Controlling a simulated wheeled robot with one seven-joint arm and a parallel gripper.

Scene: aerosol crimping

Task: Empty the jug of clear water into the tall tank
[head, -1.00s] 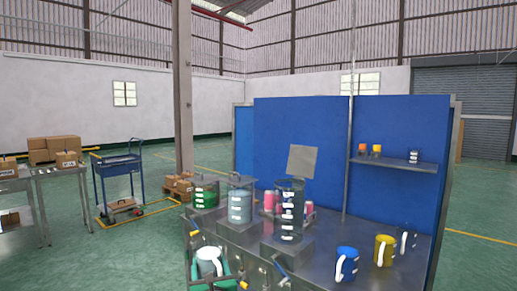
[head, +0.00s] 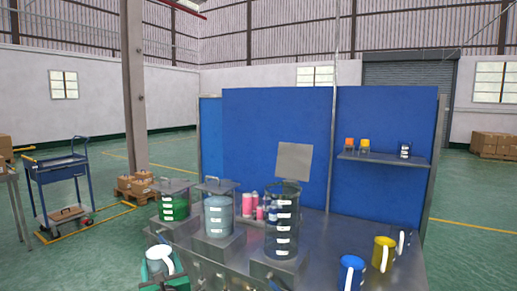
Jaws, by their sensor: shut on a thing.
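The tall tank (head: 284,238) is a clear upright cylinder with several white labels down its front, standing on a grey metal block on the bench. A square grey plate (head: 294,161) shows tilted above it. At the bench's right, a see-through jug (head: 402,244) with a white handle stands behind a yellow jug (head: 384,252) and a blue jug (head: 351,273). Its contents are too small to tell. My gripper is not in view, so what it holds is hidden.
A green-filled tank (head: 174,205) and a pale blue tank (head: 219,215) stand left of the tall tank. Pink and white cans (head: 250,207) sit behind. A white-handled vessel (head: 160,260) is over a green bin at lower left. A wall shelf (head: 385,159) holds small containers.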

